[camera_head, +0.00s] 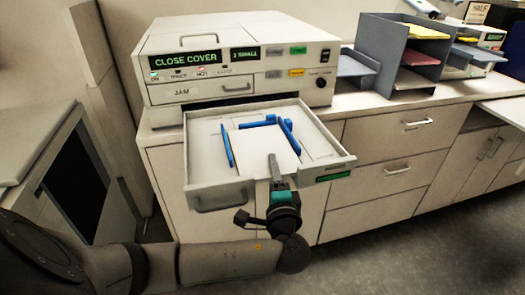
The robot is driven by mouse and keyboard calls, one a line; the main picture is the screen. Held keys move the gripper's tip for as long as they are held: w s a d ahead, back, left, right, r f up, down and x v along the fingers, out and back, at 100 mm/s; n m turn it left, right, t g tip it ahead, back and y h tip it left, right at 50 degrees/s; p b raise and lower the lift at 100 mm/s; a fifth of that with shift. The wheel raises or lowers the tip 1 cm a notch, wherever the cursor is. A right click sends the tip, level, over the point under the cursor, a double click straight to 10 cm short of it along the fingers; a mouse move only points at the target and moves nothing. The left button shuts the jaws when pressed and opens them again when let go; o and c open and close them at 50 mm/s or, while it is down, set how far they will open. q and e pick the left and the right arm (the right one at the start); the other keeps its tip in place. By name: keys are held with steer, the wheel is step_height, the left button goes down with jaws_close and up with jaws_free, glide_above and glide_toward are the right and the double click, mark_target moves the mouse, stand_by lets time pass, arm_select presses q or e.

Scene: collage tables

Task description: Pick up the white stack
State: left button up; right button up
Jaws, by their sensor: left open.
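The white stack (262,147) lies flat in the open drawer (207,160) of the beige machine, between blue guides (227,146). My left gripper (274,165) is over the front edge of the stack, with its fingers pointing into the drawer. Its jaws are open. The picture is too small to tell whether a finger touches the stack. The gripper hides part of the stack's front right corner and the drawer's front edge. My right gripper is not in view.
The machine (238,60) stands on a white cabinet counter, its display reading "CLOSE COVER". A grey paper sorter (388,55) stands to the right. The drawer's raised walls surround the stack. A dark-fronted unit (75,170) stands at the left. The floor at lower right is clear.

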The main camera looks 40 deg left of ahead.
arm_select(q)
jaws_close()
stand_by(0.3)
stand_by(1.1)
